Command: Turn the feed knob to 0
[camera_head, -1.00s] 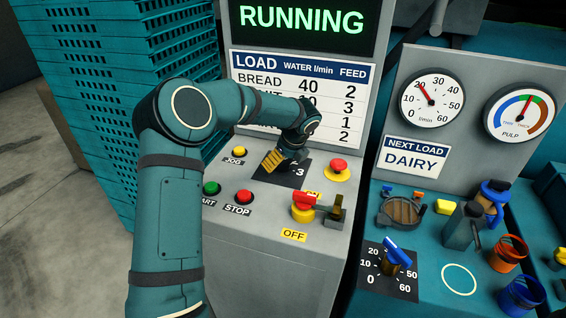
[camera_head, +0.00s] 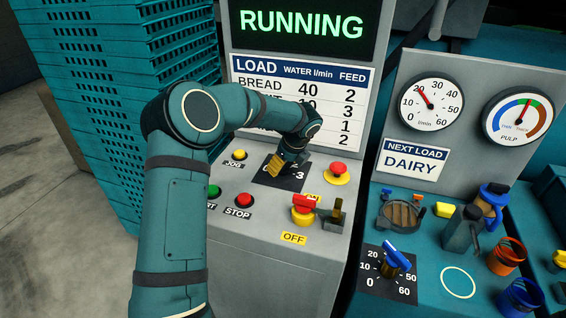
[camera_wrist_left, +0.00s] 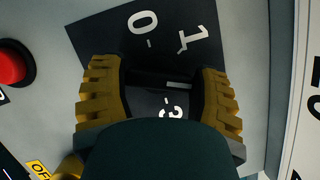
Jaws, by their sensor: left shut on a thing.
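The feed knob (camera_wrist_left: 178,86) is a dark knob with a white mark, between the yellow fingers in the left wrist view. Its black dial plate (camera_wrist_left: 120,42) shows 0, 1 and 3. The white mark points to the right, between the 1 and the 3; the fingers hide part of the dial. In the head view the plate (camera_head: 276,184) lies on the sloped grey panel, and the knob is mostly hidden. My left gripper (camera_head: 277,166) is over this dial, shut on the knob; its fingers also show in the left wrist view (camera_wrist_left: 160,90). My right gripper is out of view.
Yellow JOG (camera_head: 239,155), green START (camera_head: 214,191), red STOP (camera_head: 243,197) and a red emergency button (camera_head: 338,168) surround the dial. A red switch (camera_head: 304,204) stands in front. Another dial with a blue knob (camera_head: 395,257) is at right. The display (camera_head: 302,25) reads RUNNING.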

